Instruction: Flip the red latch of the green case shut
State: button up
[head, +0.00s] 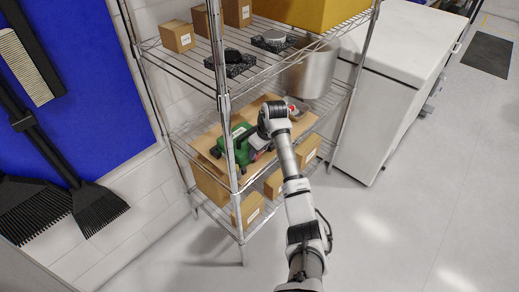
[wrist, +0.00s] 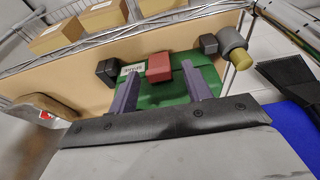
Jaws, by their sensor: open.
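The green case (head: 239,143) lies on the brown board on the rack's middle shelf. In the wrist view, the green case (wrist: 170,92) is close ahead of my gripper. Its red latch (wrist: 158,67) is a small block at the case's edge, between and just beyond my fingers. I cannot tell its exact angle. My gripper (wrist: 160,88) is open, with its two purple-grey fingers apart over the case and nothing between the tips. I cannot tell whether they touch the case. In the head view my wrist partly hides the case's right side.
The wire rack's front post (head: 226,120) stands close to the case. Cardboard boxes (head: 248,210) sit on the shelf below. Dark blocks (wrist: 107,71) and a grey cylinder with a yellow end (wrist: 233,48) flank the latch. A white cabinet (head: 385,85) stands right; the floor in front is clear.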

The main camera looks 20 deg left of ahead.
jog(key=b+v, duration=0.3)
jog(key=v, duration=1)
jog(key=shift+d+r, duration=0.15)
jog(key=shift+r, duration=0.2)
